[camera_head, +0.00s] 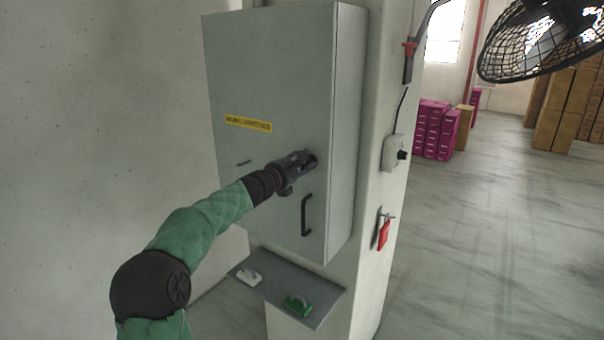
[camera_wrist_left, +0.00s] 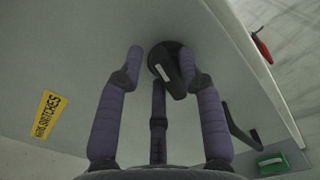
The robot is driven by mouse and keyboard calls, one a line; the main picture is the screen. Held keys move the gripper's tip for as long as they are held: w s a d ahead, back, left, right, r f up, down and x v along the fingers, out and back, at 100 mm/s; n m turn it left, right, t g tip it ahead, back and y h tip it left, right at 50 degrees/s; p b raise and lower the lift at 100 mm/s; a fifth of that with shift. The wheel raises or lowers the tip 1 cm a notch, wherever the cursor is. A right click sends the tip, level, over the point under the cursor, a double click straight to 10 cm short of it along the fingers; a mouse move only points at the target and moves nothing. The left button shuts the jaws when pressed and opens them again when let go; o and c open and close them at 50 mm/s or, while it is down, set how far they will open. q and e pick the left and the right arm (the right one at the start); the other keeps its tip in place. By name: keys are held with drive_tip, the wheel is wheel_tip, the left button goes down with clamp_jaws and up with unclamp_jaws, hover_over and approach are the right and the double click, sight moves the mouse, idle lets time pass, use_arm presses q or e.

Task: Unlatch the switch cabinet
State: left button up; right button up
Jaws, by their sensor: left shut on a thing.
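The grey switch cabinet (camera_head: 265,75) is fixed to a pale column, and its door is closed. My left gripper (camera_head: 306,160) is at the right part of the door, above the black pull handle (camera_head: 306,216). In the left wrist view the black latch handle (camera_wrist_left: 176,80), with a small white mark, sits between the gripper's purple fingers (camera_wrist_left: 162,60). The gripper is shut on this latch handle. In the head view the gripper hides most of it. My right gripper is in neither view.
A shelf (camera_head: 268,287) below the cabinet holds a white item (camera_head: 248,276) and a green item (camera_head: 298,306). A red tag (camera_head: 383,235) and a grey switch box (camera_head: 393,154) are on the column's right side. A fan (camera_head: 540,40) hangs upper right. Open floor lies right.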

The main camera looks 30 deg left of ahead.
use_arm(q)
drive_tip(key=m+b, duration=0.6)
drive_tip(key=shift+d+f+m, duration=0.15)
drive_tip(key=shift+d+m, duration=0.15)
drive_tip(key=shift+d, duration=0.05)
drive_tip(key=m+b, duration=0.3)
drive_tip(key=shift+d+f, duration=0.15)
drive_tip(key=shift+d, duration=0.05)
drive_tip(key=shift+d+f+m+b, duration=0.15)
drive_tip(key=shift+m+b, duration=1.35)
drive_tip(key=shift+m, duration=0.7)
drive_tip(key=o, duration=0.9)
drive_tip(key=shift+d, duration=0.1)
drive_tip(key=s+a, duration=0.1)
drive_tip(key=s, duration=1.1)
